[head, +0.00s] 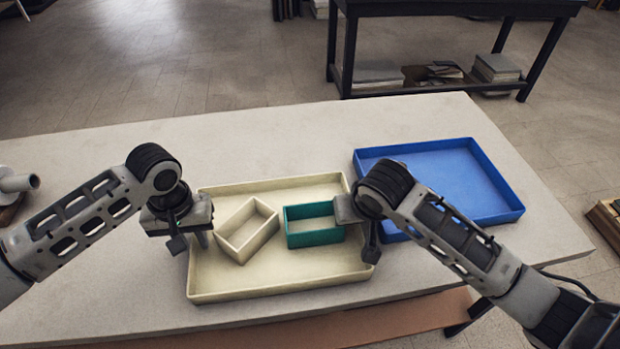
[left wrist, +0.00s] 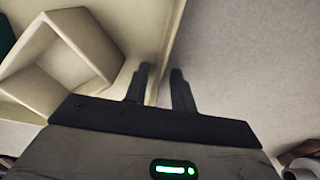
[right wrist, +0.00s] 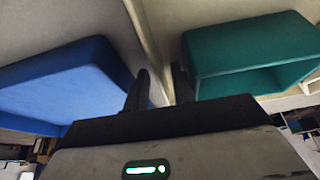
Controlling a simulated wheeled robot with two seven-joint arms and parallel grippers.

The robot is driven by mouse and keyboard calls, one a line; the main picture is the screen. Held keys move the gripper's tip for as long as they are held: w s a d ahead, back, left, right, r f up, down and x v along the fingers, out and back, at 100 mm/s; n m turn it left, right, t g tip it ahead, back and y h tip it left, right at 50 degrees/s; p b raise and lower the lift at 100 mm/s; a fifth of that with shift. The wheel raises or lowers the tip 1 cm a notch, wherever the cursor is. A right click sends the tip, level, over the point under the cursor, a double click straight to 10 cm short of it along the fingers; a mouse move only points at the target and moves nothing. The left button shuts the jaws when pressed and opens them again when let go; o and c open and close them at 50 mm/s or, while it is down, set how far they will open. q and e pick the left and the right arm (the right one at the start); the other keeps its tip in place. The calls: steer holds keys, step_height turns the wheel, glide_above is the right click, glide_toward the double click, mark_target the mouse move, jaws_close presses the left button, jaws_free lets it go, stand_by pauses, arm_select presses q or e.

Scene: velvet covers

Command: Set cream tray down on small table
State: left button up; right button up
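The cream tray (head: 235,293) is at the front middle of the pale table, level; I cannot tell whether it touches the tabletop. It holds a small cream box (head: 237,243) on the left and a teal box (head: 315,239) on the right. My left gripper (head: 190,242) is shut on the tray's left wall (left wrist: 164,75), one finger on each side. My right gripper (head: 371,243) is shut on the right wall (right wrist: 155,70) likewise. In the right wrist view, the teal box (right wrist: 250,50) is beside the fingers. A small dark table (head: 455,8) stands across the floor at the back.
A blue tray (head: 440,180) lies on the pale table (head: 250,140), right of and behind the cream tray. The table's back left is clear. A pale cylindrical object (head: 18,182) is at the left edge. Books (head: 495,68) sit on the dark table's lower shelf.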

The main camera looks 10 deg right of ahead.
steer(key=shift+r, duration=0.1)
arm_select(q)
step_height(320, 180, up, 12)
arm_select(e)
steer(key=v, duration=1.2)
stand_by(0.4)
